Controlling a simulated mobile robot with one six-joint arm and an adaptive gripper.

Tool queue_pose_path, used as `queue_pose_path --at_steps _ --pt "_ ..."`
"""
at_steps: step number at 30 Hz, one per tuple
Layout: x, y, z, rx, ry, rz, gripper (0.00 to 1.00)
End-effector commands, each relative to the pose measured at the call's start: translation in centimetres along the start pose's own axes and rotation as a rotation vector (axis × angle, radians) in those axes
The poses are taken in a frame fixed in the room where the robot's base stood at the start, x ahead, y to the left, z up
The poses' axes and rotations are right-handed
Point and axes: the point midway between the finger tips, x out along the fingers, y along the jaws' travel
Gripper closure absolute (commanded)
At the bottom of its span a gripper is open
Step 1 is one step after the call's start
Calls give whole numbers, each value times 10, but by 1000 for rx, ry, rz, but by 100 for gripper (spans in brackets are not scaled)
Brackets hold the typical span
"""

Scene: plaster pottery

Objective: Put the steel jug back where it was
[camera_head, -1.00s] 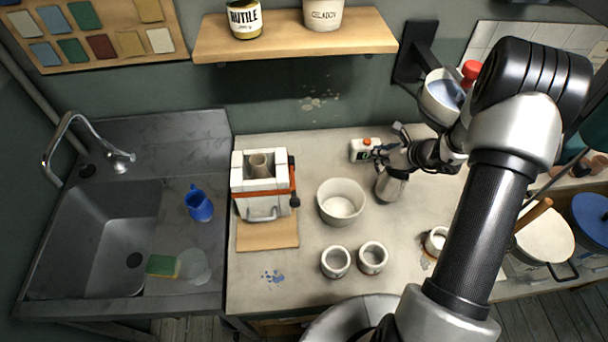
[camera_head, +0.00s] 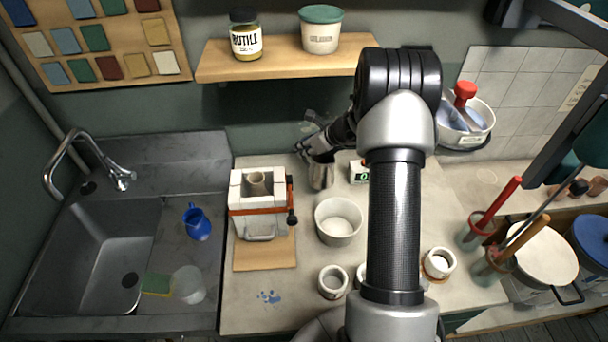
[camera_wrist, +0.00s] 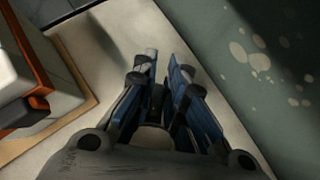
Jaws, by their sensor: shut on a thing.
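The steel jug (camera_head: 320,178) is at the back of the counter (camera_head: 262,312), between the strapped plaster mould and the small white timer-like box. My gripper (camera_head: 308,147) is shut on the jug near its top. The jug looks roughly upright. I cannot tell whether its base touches the counter. In the wrist view my gripper's blue-lined fingers (camera_wrist: 165,75) point towards the counter and mostly hide the jug.
The strapped white mould (camera_head: 258,190) on its board stands left of the jug. A white bowl (camera_head: 338,221) is in front, and the white box (camera_head: 358,172) is right. A shelf (camera_head: 290,64) with two jars hangs above.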

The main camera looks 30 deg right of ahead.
Motion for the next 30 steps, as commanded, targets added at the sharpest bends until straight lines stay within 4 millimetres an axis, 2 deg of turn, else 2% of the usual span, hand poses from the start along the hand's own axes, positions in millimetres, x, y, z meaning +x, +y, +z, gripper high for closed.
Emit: queue_pose_path --at_steps 3,8,15,28,29,30 --pt "15 0 -14 0 -1 0 100" --pt "22 0 -20 -1 -2 -1 100" --pt "44 0 -43 1 -1 1 100" --pt "49 0 -47 -2 -3 -1 100" --pt "49 0 -48 -1 -1 0 87" --pt "48 0 -47 -1 -1 0 84"
